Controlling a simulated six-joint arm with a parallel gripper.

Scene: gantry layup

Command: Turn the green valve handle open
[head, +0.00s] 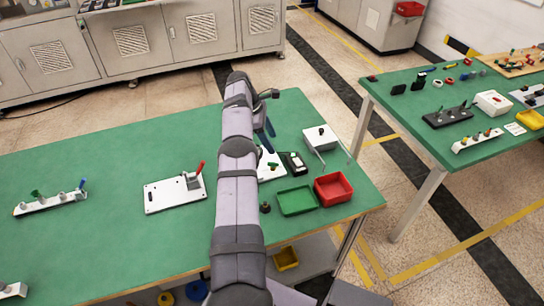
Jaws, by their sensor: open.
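A small green handle (271,166) shows on a white plate (264,176) just right of my arm, which hides part of the plate. A second green handle (36,194) stands on a long white rail (50,205) at the left, with a blue-tipped handle (82,184) at its other end. I cannot tell from their shape alone which one is the valve, nor how far either is turned. My gripper (269,128) is open beyond the white plate, partly hidden by my arm, and appears apart from both green handles.
A white plate with a red lever (200,167) lies left of my arm. A green tray (297,201), a red bin (333,188), a black device (294,162) and a white box (320,138) crowd the right. The green table (120,150) is clear at the back left.

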